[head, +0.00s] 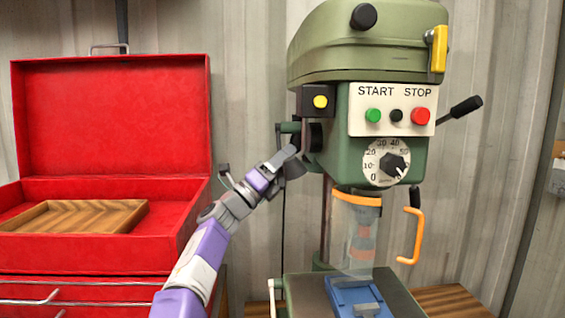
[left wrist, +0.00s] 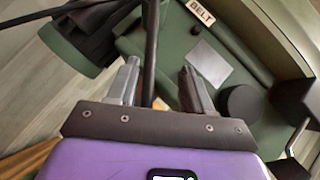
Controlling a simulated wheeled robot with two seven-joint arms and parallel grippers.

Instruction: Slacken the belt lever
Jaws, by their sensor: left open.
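The green drill press (head: 325,110) stands right of centre in the head view. My left gripper (head: 287,158) is at the left side of its head, under the box with the yellow button. In the left wrist view, the left gripper (left wrist: 158,78) is open. A dark rod (left wrist: 150,45), which looks like the belt lever, runs between its two fingers, with gaps showing on both sides. A BELT label (left wrist: 201,12) sits on the green housing to its right. The gripper hides most of the lever in the head view. My right gripper is not in view.
A black round knob (left wrist: 240,103) sticks out right of the fingers. An open red toolbox (head: 110,115) with a wooden tray (head: 75,216) stands at the left. The front panel has START and STOP buttons (head: 420,116) and a dial (head: 386,162). An orange handle (head: 415,235) hangs at the right.

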